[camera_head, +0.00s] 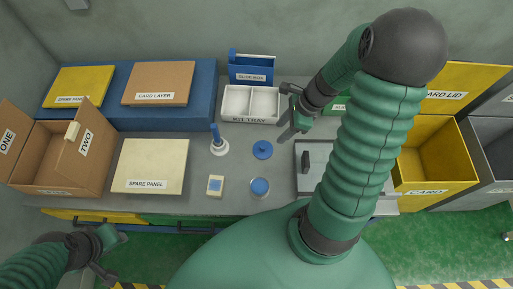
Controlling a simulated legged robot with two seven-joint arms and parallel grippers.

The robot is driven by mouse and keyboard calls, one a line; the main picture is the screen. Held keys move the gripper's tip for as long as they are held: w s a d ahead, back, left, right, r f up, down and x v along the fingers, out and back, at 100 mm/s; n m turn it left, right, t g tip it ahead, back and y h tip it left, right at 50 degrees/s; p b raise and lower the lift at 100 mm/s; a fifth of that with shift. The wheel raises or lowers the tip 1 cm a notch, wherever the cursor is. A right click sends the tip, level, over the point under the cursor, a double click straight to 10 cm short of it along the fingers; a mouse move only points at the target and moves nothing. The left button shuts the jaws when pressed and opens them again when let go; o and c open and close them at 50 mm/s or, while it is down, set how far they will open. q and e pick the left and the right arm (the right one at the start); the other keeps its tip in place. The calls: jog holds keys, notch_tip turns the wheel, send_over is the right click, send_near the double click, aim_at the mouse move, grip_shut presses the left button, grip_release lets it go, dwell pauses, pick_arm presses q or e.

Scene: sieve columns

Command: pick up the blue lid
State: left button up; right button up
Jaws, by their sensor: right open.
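The blue lid (263,149), a small round disc with a knob on top, lies on the grey worktop near the middle of the head view. My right gripper (285,113) is open and empty, above and slightly right of the lid, by the right end of the kit tray. Its fingers are apart from the lid. A round piece with a blue top (260,187) stands nearer to me. My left gripper (118,259) is low at the left, off the front edge of the worktop, with its fingers apart and nothing between them.
The white kit tray (250,119) and blue slide box (250,75) stand behind the lid. A white-based piece with a blue stem (218,145) is left of it. An open cardboard box (62,160) and yellow card bin (433,160) flank the worktop.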

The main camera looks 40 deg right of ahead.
jog(key=b, duration=0.1)
send_over(263, 146)
jog(key=s+d, duration=0.2)
notch_tip(263, 146, down, 6)
jog(key=shift+f, duration=0.1)
jog(key=shift+a+f, duration=0.2)
jog(key=shift+f, duration=0.05)
jog(key=b+x, duration=0.1)
jog(key=x, duration=0.3)
jog(key=shift+w+f+b, duration=0.25)
jog(key=shift+f+b, duration=0.05)
jog(key=shift+f, duration=0.05)
jog(key=shift+w+f, duration=0.1)
pick_arm(q)
jog(key=x, duration=0.3)
jog(key=shift+s+f, duration=0.1)
jog(key=shift+f, duration=0.1)
pick_arm(e)
jog(key=shift+c, duration=0.2)
pick_arm(q)
jog(key=shift+a, duration=0.15)
pick_arm(e)
grip_shut()
